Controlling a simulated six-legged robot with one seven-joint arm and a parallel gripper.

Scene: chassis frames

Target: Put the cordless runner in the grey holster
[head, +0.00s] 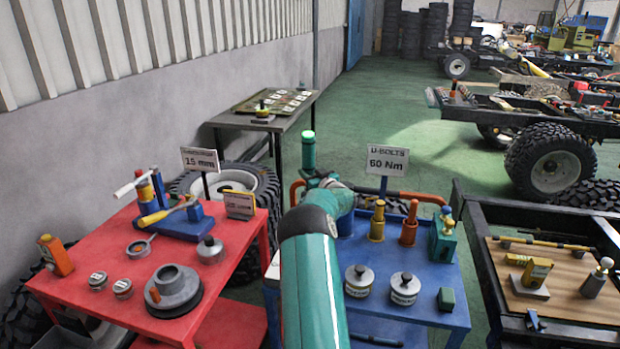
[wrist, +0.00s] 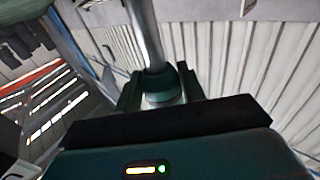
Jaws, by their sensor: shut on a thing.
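In the wrist view, my gripper (wrist: 160,92) has its two dark fingers on either side of a teal collar with a grey shaft (wrist: 147,38) rising from it. I take this held thing to be the cordless runner; its lower part is hidden behind the gripper housing. In the head view, my teal arm crosses the blue bench and hides the gripper. No thing is plainly the grey holster. A grey stepped round piece with a raised collar (head: 175,284) stands on the red bench, but I cannot tell whether it is the holster.
The red bench (head: 130,240) at left carries several jars and tools. The blue bench (head: 415,322) carries two lidded tins, brass and orange upright cylinders and a green box. A "60 Nm" sign (head: 388,161) stands behind. A truck frame with a wooden board (head: 560,300) is at right.

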